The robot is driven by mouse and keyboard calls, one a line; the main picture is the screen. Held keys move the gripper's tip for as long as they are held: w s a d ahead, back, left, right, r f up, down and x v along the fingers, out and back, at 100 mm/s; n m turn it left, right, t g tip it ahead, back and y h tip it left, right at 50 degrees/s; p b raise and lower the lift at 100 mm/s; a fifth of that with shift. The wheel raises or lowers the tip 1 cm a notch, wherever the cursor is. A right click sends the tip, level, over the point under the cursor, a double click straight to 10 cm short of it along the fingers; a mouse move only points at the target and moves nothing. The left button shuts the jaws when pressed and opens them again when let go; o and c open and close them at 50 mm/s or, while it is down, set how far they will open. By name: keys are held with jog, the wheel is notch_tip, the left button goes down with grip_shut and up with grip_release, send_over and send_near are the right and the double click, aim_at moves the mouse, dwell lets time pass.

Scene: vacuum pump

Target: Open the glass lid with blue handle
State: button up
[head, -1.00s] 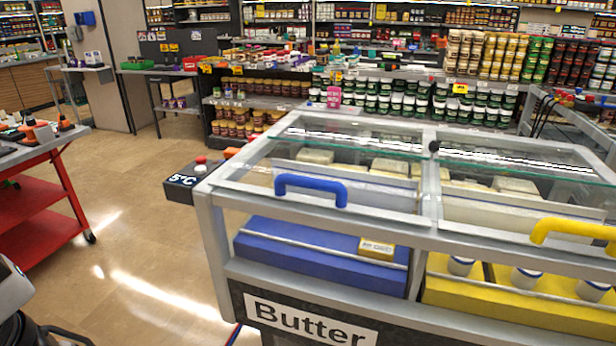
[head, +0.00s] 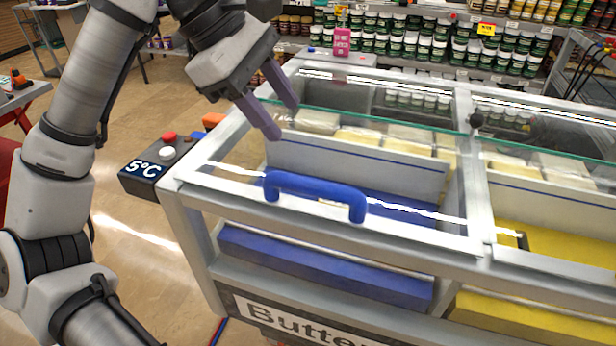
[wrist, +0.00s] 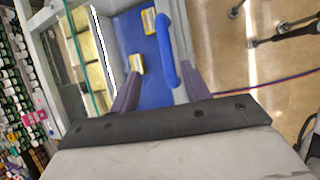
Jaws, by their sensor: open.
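The freezer's left glass lid (head: 400,232) lies flat in its grey frame and looks shut. Its blue handle (head: 315,186) is a raised bar near the front edge of the lid. My gripper (head: 287,121) is open and empty, above the lid and behind the handle in the head view. In the wrist view the blue handle (wrist: 166,50) shows beyond and between the two fingers of my gripper (wrist: 160,82), nearer the right finger. A gap appears to remain between fingers and handle.
A black 5°C control box (head: 155,166) with a red button stands at the freezer's left corner. A pink bottle (head: 342,42) stands behind the freezer. Packs of butter (head: 318,121) lie under the glass. Floor is open at left.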

aim_at(313, 182)
jog(key=shift+y, duration=0.4)
jog(key=x, duration=0.4)
jog(key=p+x, duration=0.1)
jog(key=x, duration=0.4)
jog(key=a+p+x, duration=0.1)
jog(key=x, duration=0.3)
jog(key=shift+d+f, duration=0.1)
jog(key=shift+f, duration=0.5)
grip_shut()
